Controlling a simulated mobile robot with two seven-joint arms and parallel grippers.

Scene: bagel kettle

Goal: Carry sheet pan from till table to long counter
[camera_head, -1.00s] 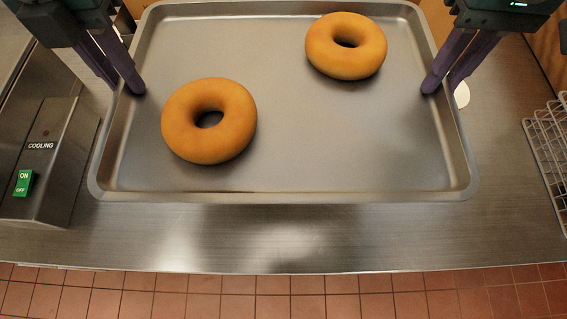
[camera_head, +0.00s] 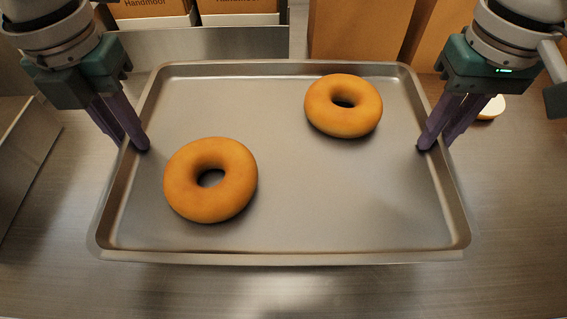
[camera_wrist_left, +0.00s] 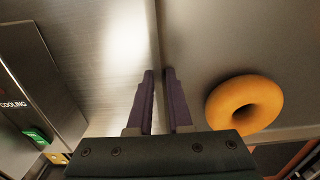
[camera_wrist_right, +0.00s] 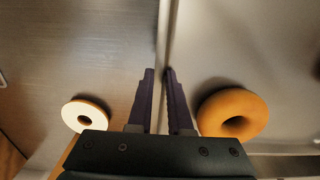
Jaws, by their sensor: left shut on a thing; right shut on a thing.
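The grey metal sheet pan (camera_head: 310,200) is in the middle of the head view, over a steel counter. Two orange-brown bagels lie on it: one at the left (camera_head: 210,180) and one at the upper right (camera_head: 343,105). My left gripper (camera_head: 138,147) is shut on the pan's left rim. My right gripper (camera_head: 428,147) is shut on the pan's right rim. In the left wrist view the fingers (camera_wrist_left: 160,90) straddle the rim, with a bagel (camera_wrist_left: 244,103) to the right. In the right wrist view the fingers (camera_wrist_right: 160,85) also straddle the rim, with a bagel (camera_wrist_right: 232,113) beside them.
The steel counter (camera_head: 50,215) extends around the pan. Brown boxes (camera_head: 150,8) in a metal holder and brown bags (camera_head: 360,30) stand behind it. A pale ring (camera_wrist_right: 86,117) lies right of the pan. A steel machine with a COOLING label (camera_wrist_left: 35,105) is at the left.

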